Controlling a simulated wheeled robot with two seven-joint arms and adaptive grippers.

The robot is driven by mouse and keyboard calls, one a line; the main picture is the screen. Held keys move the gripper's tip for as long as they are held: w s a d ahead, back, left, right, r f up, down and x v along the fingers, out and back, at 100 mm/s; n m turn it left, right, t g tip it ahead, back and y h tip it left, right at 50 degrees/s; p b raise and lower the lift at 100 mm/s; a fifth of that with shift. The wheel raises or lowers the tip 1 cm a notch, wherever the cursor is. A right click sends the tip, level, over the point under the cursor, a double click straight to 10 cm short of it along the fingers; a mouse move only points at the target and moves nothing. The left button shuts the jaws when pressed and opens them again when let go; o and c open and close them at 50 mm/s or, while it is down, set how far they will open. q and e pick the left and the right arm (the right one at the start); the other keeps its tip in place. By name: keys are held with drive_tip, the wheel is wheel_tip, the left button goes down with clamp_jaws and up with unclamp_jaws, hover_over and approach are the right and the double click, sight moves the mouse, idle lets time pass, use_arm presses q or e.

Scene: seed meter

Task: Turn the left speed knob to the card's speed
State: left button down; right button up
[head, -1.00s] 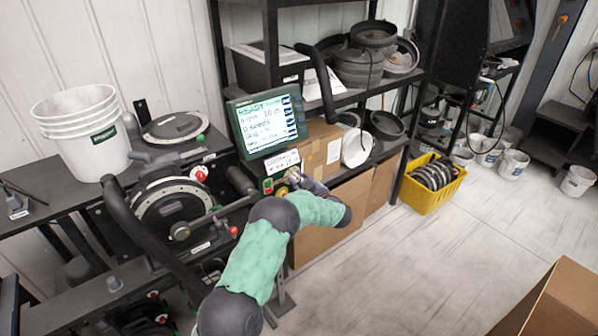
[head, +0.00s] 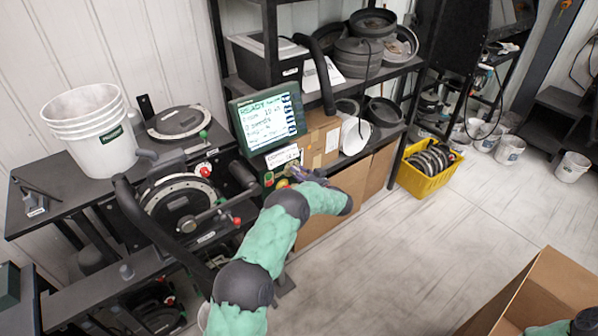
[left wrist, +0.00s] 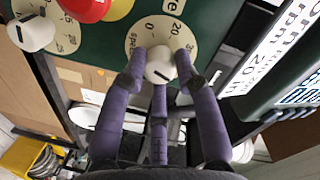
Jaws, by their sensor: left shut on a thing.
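A small green control panel (head: 268,180) sits below the screen, with a white card (head: 284,157) above it. In the left wrist view the panel (left wrist: 112,45) carries a cream dial marked 0 to 30 with a partly hidden "speed" label. A white round knob (left wrist: 160,62) stands on this dial. My left gripper (left wrist: 160,72) is shut on this knob, its purple fingers around it. The gripper also shows at the panel in the head view (head: 298,174). My right gripper is out of view.
A second white knob (left wrist: 32,32) and a red button (left wrist: 88,8) are close beside the gripped knob. The screen (head: 268,120) reads READY. Shelves with bowls stand behind, a yellow crate (head: 418,182) on the floor. An open cardboard box (head: 560,290) is at lower right.

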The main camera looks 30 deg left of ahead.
use_arm(q)
drive_tip(key=shift+s+f+m, duration=0.15)
drive_tip(key=shift+f+m, duration=0.2)
drive_tip(key=shift+m, duration=0.05)
drive_tip(key=c, duration=1)
unclamp_jaws()
drive_tip(key=shift+o, duration=0.4)
drive_tip(key=shift+r, duration=0.1)
drive_tip(key=shift+r, duration=0.1)
drive_tip(key=v, duration=1.2)
